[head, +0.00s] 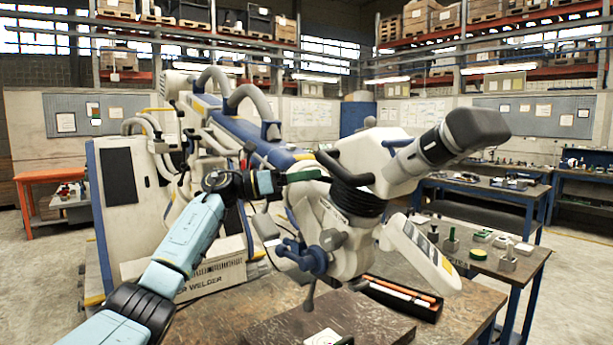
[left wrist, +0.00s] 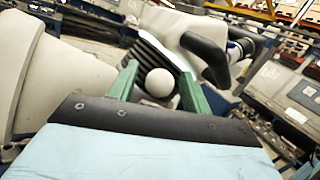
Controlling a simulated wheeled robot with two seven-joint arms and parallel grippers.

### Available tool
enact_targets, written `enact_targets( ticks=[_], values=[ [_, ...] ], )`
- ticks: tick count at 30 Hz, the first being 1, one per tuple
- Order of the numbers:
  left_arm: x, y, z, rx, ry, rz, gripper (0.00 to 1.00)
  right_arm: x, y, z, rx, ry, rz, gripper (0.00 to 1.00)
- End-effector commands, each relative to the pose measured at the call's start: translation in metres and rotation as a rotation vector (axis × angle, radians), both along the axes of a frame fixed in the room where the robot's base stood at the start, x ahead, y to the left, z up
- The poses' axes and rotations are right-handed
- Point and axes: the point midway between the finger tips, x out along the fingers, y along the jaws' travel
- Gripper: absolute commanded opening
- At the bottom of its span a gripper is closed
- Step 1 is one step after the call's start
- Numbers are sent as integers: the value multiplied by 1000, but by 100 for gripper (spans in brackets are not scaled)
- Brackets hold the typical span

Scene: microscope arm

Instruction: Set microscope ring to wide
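The microscope (head: 375,160) has a white head, a dark eyepiece (head: 465,135) and a black ribbed ring (head: 357,197) under the head. My left gripper (head: 318,174) reaches in from the left, with its green fingers beside the head, close to the ring. In the left wrist view the green fingers of my left gripper (left wrist: 160,70) are apart. A white round knob (left wrist: 158,82) shows between them, with a visible gap on each side. The black ribbed ring (left wrist: 152,50) lies just behind the knob. I cannot tell whether any finger touches the ring. My right gripper is not in view.
A white welder cabinet (head: 125,200) stands behind my left arm. A workbench (head: 490,255) with small parts stands to the right.

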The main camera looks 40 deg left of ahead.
Motion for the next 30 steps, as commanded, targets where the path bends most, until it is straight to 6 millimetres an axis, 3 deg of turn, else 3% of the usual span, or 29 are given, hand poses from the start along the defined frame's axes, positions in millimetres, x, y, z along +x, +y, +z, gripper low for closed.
enact_targets(
  ticks=[10, 24, 30],
  values=[
    [-10, 11, -4, 2, 1, 4, 48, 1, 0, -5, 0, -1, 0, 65],
    [-80, 77, -19, 1, 2, 3, 48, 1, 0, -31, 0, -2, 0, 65],
    [-94, 90, -21, 1, 1, 1, 48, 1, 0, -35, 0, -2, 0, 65]
  ],
)
